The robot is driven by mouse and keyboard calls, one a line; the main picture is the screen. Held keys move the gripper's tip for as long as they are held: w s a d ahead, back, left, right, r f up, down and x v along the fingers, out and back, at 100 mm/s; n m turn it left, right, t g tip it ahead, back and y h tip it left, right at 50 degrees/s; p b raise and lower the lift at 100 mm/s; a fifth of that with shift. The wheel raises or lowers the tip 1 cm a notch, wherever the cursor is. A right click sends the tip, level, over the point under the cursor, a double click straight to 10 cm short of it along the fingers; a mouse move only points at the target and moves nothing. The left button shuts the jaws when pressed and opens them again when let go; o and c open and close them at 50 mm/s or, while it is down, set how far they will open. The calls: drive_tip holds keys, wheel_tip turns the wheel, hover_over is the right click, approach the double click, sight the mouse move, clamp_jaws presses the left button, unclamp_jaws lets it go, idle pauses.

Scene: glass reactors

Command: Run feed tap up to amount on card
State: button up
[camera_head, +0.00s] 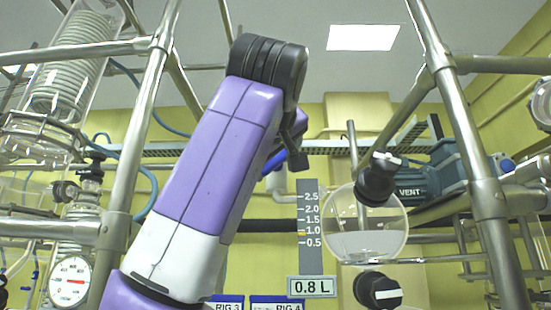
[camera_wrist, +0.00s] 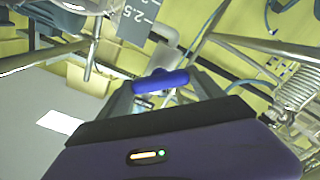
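My gripper (camera_wrist: 162,84) has its fingers on both sides of a blue bar handle (camera_wrist: 160,81) and appears shut on it. A white card (camera_head: 311,287) reads 0.8 L. Above it a grey scale (camera_head: 310,215) is marked 0.5 to 2.5, with an orange mark just below 1.0. To its right, a round glass vessel (camera_head: 368,215) holds pale liquid to about half its height, its surface near the 1.0 mark in the picture. The feed tap's body is not clearly visible.
Steel frame posts (camera_head: 470,150) stand on both sides. A dial gauge (camera_head: 70,281) and coiled glass column (camera_head: 62,90) are at left.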

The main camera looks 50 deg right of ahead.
drive_tip(key=shift+c, duration=0.7)
drive_tip(key=m, duration=0.3)
drive_tip(key=shift+m, duration=2.4)
drive_tip(key=o, duration=1.4)
drive_tip(key=shift+c, duration=0.2)
